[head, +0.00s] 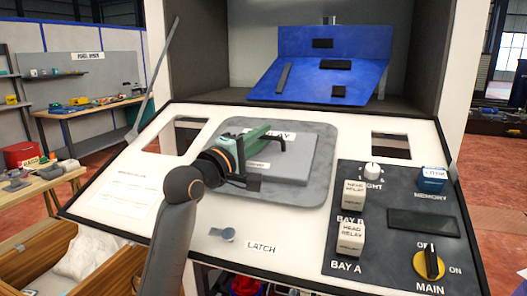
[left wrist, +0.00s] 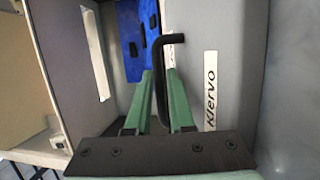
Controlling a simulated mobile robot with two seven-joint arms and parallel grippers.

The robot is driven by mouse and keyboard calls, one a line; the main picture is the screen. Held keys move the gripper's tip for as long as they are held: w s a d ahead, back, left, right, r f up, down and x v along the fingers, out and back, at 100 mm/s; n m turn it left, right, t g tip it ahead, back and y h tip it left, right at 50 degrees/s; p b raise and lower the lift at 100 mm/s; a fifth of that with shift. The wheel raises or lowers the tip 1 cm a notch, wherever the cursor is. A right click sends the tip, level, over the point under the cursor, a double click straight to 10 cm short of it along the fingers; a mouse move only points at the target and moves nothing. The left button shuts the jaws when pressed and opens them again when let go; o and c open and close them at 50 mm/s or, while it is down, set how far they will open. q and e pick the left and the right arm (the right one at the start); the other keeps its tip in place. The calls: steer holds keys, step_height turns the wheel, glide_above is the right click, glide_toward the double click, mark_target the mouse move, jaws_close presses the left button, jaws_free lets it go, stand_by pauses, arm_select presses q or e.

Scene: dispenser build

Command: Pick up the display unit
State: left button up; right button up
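The display unit (head: 293,157) is a flat grey box on a darker grey pad (head: 318,131) in the middle of the sloping white console. Its grey face with a "Klervo" label also shows in the left wrist view (left wrist: 240,80). A black bar handle (left wrist: 161,85) stands out from the unit. My left gripper (head: 262,134) is over the unit's left part. Its two green fingers (left wrist: 160,95) lie close on either side of the handle and look shut on it. The gripper hides part of a label ending in "LAY". My right gripper is not in view.
A dark panel at the right has two white head relays (head: 351,239), a blue memory block (head: 432,180) and a yellow MAIN switch (head: 428,262). A blue tilted board (head: 317,75) stands behind. Openings flank the pad.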

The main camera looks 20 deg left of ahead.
arm_select(q)
jaws_close()
stand_by(1.4)
steer(key=shift+a+r, duration=0.1)
steer(key=shift+r, duration=0.1)
